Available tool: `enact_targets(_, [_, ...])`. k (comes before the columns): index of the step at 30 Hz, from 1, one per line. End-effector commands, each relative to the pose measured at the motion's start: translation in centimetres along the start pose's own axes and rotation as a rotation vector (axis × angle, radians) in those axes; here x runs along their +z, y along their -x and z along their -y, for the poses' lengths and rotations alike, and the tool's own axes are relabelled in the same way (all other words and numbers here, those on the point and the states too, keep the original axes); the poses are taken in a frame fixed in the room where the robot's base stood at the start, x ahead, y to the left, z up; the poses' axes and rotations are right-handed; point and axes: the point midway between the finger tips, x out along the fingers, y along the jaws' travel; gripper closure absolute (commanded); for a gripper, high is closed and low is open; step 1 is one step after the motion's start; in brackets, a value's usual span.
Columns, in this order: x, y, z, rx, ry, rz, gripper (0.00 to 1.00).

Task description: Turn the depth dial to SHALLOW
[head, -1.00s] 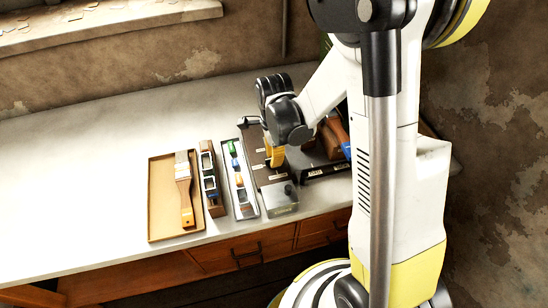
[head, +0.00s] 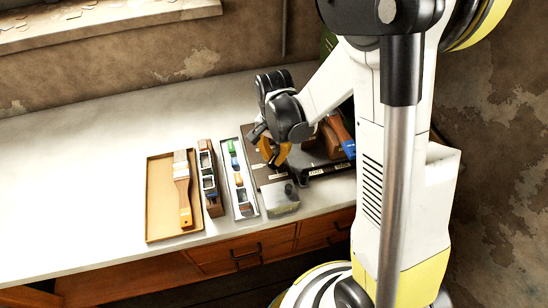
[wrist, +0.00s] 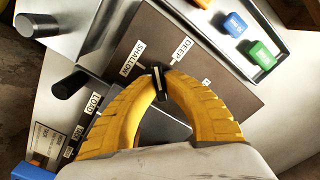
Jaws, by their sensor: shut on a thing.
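The depth dial (wrist: 157,82) is a small dark knob with a pale line, on a brown panel (wrist: 141,27). The label SHALLOW (wrist: 132,62) is up and left of it, and the label DEEP (wrist: 181,50) is up and right. The pale line points up, roughly between the two labels. My gripper (wrist: 159,82) has its yellow fingers closed around the dial, one on each side. In the head view my gripper (head: 273,153) is over the brown panel, and its fingers hide the dial there.
A LOAD label (wrist: 94,102) and a dark knob (wrist: 70,84) are on the left in the wrist view. A tray of coloured pieces (head: 246,207) lies left of the panel. Further left are a narrow rack (head: 216,211) and a brush tray (head: 158,228). The bench's left side is clear.

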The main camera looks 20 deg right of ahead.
Motion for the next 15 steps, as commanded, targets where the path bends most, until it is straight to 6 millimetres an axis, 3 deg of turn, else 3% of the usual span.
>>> enact_targets(15, [0.03, -0.04, -0.03, 0.000, 0.474, 0.001, 1.00])
